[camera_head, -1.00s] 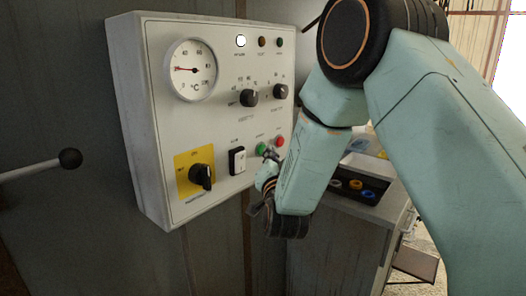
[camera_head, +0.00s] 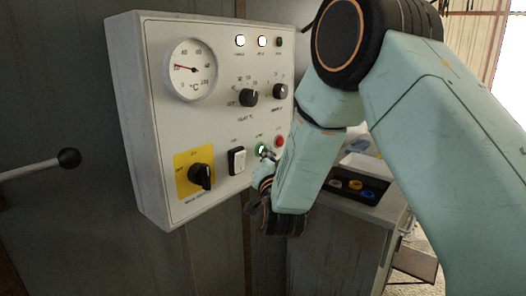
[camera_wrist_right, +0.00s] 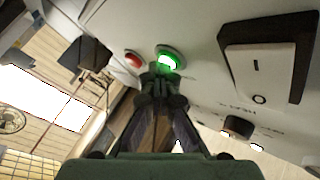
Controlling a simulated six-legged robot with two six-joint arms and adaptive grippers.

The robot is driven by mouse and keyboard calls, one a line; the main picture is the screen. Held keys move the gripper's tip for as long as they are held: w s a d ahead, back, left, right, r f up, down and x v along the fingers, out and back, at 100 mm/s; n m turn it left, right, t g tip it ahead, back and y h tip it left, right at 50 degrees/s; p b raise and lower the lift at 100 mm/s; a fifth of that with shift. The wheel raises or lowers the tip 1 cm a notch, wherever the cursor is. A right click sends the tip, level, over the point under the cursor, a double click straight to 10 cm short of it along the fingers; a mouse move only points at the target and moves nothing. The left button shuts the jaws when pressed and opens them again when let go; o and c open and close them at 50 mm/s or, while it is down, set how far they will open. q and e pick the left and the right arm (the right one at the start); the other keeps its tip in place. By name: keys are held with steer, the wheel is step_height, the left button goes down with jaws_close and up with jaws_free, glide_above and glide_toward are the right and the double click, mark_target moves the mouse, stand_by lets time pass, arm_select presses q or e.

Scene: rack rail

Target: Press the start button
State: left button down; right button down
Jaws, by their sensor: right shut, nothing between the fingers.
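The green start button (camera_head: 261,150) sits low on the white control panel (camera_head: 222,128), left of the red button (camera_head: 279,141). My right gripper (camera_head: 267,158) is shut and empty, its fingertips at the green button. In the right wrist view the green button (camera_wrist_right: 168,60) glows bright, and the shut fingertips (camera_wrist_right: 162,78) overlap its lower edge. How deep the button is pressed cannot be told. Two lamps at the panel's top, the left lamp (camera_head: 240,41) and the middle lamp (camera_head: 262,41), are lit white. My left gripper is not in view.
The panel also holds a dial gauge (camera_head: 191,69), two black knobs, a rocker switch (camera_head: 237,160) and a yellow-plated rotary switch (camera_head: 200,176). A lever with a black ball (camera_head: 69,158) sticks out at left. A cabinet with a small tray (camera_head: 356,187) stands right of the panel.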

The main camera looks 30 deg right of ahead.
steer(key=shift+s+d, duration=0.45)
steer(key=shift+s, duration=0.35)
steer(key=s, duration=0.1)
steer(key=s+d, duration=0.1)
steer(key=s, duration=0.1)
steer(key=s+d+p, duration=0.1)
steer(key=shift+s, duration=0.3)
steer(key=shift+f, duration=0.1)
stand_by(0.7)
